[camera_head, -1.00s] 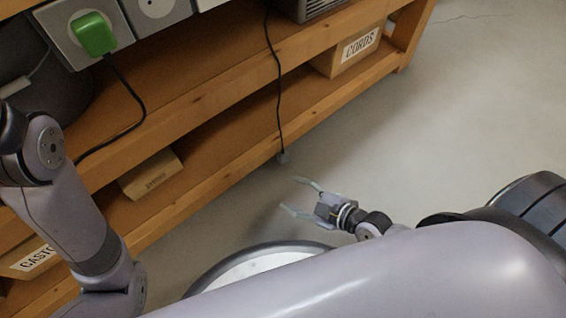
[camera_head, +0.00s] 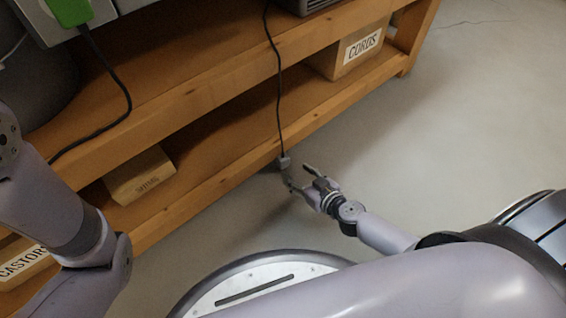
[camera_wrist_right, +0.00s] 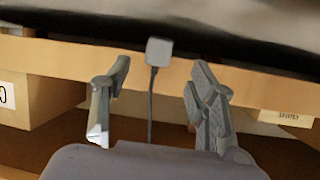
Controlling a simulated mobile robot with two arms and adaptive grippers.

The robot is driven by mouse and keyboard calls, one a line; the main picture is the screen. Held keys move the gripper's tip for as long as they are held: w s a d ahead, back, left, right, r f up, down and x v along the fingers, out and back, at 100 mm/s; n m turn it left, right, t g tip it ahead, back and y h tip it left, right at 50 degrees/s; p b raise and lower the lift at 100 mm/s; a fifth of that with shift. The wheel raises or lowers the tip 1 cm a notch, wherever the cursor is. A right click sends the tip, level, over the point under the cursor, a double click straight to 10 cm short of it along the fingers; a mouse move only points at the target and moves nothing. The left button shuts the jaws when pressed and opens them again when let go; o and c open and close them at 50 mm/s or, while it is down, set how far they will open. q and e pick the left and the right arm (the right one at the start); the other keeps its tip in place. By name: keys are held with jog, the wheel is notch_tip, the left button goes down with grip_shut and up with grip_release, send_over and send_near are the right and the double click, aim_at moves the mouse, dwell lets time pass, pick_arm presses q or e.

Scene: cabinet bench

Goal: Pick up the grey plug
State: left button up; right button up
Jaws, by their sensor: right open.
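The grey plug (camera_head: 284,161) hangs at the end of a black cord at the front edge of the lower shelf, just above the floor. My right gripper (camera_head: 298,176) is open and empty, with its fingers pointing toward the plug and very close to it. In the right wrist view, the plug (camera_wrist_right: 159,50) shows between and slightly past the tips of the open right gripper (camera_wrist_right: 160,67). The cord runs from the plug down the picture between the fingers. I cannot tell contact. Only my left arm links show; the left gripper is out of view.
The wooden bench's lower shelf edge (camera_head: 215,186) runs close behind the plug. Boxes labelled CORDS (camera_head: 360,47) and CASTORS (camera_head: 25,262) stand on it, with another box (camera_head: 140,177) between. A green plug (camera_head: 70,10) sits above left. Open floor (camera_head: 470,120) lies right.

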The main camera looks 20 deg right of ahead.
aim_at(285, 164)
jog(key=shift+x, duration=0.9)
jog(key=b+x, duration=0.4)
jog(key=shift+w+f, duration=0.1)
jog(key=shift+f, duration=0.25)
jog(key=shift+w, duration=0.45)
jog(key=shift+a, duration=0.1)
jog(key=shift+c, duration=0.4)
grip_shut()
jog(key=shift+r, duration=0.1)
